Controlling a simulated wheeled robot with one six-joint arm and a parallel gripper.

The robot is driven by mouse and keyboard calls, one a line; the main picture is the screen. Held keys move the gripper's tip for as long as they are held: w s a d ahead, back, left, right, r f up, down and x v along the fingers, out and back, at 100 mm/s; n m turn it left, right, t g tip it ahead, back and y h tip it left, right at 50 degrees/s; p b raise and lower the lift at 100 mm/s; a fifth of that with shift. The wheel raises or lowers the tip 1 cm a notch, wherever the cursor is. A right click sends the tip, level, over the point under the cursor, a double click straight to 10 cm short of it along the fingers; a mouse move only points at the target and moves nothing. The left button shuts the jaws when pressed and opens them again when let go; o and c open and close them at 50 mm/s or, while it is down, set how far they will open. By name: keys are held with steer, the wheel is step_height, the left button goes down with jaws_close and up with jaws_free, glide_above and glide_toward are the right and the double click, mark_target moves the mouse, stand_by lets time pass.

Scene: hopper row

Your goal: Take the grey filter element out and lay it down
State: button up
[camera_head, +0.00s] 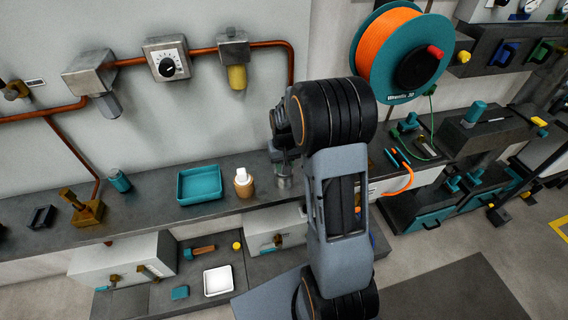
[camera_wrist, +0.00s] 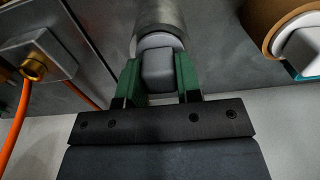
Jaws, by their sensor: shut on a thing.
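My gripper (camera_wrist: 158,74) has green fingers shut on a grey block with rounded edges, which looks like the end of the grey filter element (camera_wrist: 158,63). A pale round collar (camera_wrist: 160,41) sits just beyond the block, at the mouth of a metal cylinder (camera_wrist: 159,14). How far the element sits inside the cylinder is hidden. In the head view the metal cylinder (camera_head: 284,181) stands on the grey shelf (camera_head: 225,203), and my arm hides most of the gripper and the element.
A brown bottle with white top (camera_head: 243,184) stands just left of the cylinder. An empty-looking teal tray (camera_head: 199,185) lies further left. A large orange hose reel (camera_head: 391,42) is at upper right. An orange hose (camera_wrist: 17,112) and brass fitting (camera_wrist: 34,66) are at left in the wrist view.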

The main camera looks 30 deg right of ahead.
steer(key=c, duration=0.4)
steer(key=shift+r, duration=0.1)
steer(key=shift+r+p, duration=0.3)
steer(key=shift+r+p, duration=0.8)
steer(key=shift+r, duration=0.3)
steer(key=shift+r, duration=0.1)
steer(key=shift+r+p, duration=2.1)
steer(key=shift+r, duration=0.7)
